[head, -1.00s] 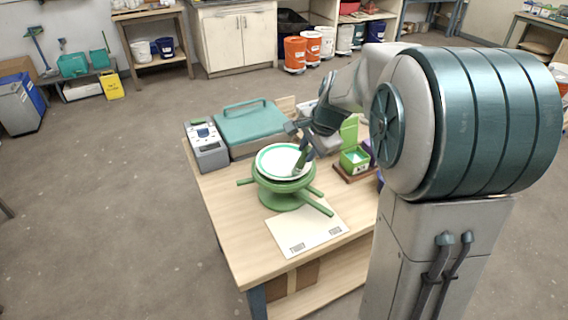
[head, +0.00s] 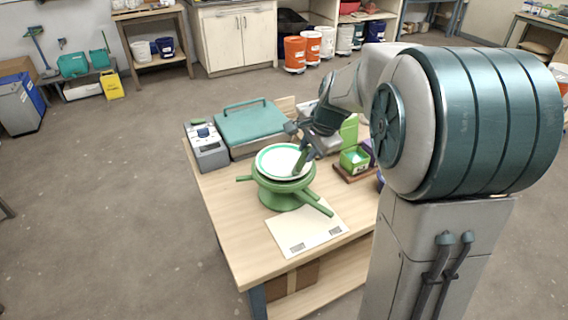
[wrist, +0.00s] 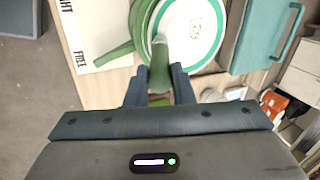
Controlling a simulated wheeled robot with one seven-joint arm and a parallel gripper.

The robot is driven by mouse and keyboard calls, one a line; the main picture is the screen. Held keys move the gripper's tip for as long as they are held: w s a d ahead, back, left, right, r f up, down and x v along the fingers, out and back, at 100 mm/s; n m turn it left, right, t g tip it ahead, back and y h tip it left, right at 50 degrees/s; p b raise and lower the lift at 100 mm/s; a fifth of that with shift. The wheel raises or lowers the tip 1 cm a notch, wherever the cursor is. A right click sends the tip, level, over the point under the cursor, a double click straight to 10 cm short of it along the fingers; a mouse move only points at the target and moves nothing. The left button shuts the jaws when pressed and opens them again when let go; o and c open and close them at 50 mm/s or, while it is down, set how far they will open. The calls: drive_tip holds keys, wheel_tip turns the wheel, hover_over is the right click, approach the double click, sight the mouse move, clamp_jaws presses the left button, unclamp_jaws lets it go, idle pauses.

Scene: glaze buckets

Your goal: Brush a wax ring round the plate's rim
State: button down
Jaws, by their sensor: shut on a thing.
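The white plate (head: 280,160) lies on a green banding wheel (head: 284,199) on the wooden table. A green ring runs along the plate's rim and also shows in the wrist view (wrist: 216,45); the part behind the brush is hidden. My gripper (wrist: 158,88) is shut on a green-handled brush (wrist: 159,72). The brush's pale tip (wrist: 160,40) is over the near rim in the wrist view and seems to touch it. In the head view my gripper (head: 304,148) is above the plate's right side, with the brush slanting down.
A teal lidded box (head: 250,124) and a grey device (head: 206,148) stand behind the wheel. A green container (head: 354,160) on a brown base is to the right. A labelled white board (head: 306,229) lies in front. The wheel's green arms stick outward.

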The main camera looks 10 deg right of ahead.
drive_tip(key=shift+w+a+r+p, duration=0.15)
drive_tip(key=shift+w+r+p, duration=0.15)
drive_tip(key=shift+r+p, duration=0.55)
drive_tip(key=shift+w+a+r+p, duration=0.1)
drive_tip(key=shift+w+r+p, duration=0.2)
drive_tip(key=shift+r+p, duration=2.8)
drive_tip(key=shift+r, duration=0.7)
